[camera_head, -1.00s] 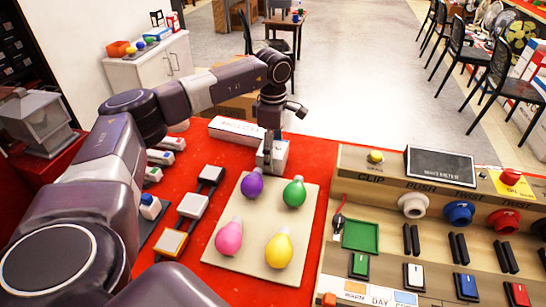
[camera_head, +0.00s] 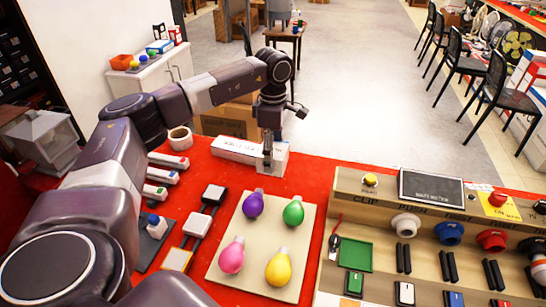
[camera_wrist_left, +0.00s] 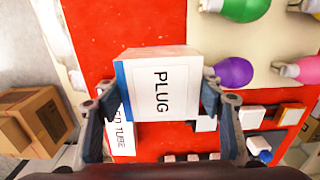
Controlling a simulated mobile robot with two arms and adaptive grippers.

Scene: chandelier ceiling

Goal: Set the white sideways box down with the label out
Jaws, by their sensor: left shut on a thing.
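My left gripper (camera_head: 268,150) is shut on a white box (camera_head: 279,160) at the far part of the red table, behind the bulb board. In the left wrist view the gripper (camera_wrist_left: 156,98) has one finger on each side of this box (camera_wrist_left: 160,85). I cannot tell whether the box touches the table. A long white box (camera_head: 233,148) lies beside it to the left; its lettering shows partly in the left wrist view (camera_wrist_left: 123,130). My right gripper is not in view.
A beige board (camera_head: 231,213) with purple, green, pink and yellow bulbs lies nearer than the held box. A switch panel (camera_head: 345,184) stands at right. A tape roll (camera_head: 180,138) and several white-bodied pieces lie at left. Red table is bare right of the box.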

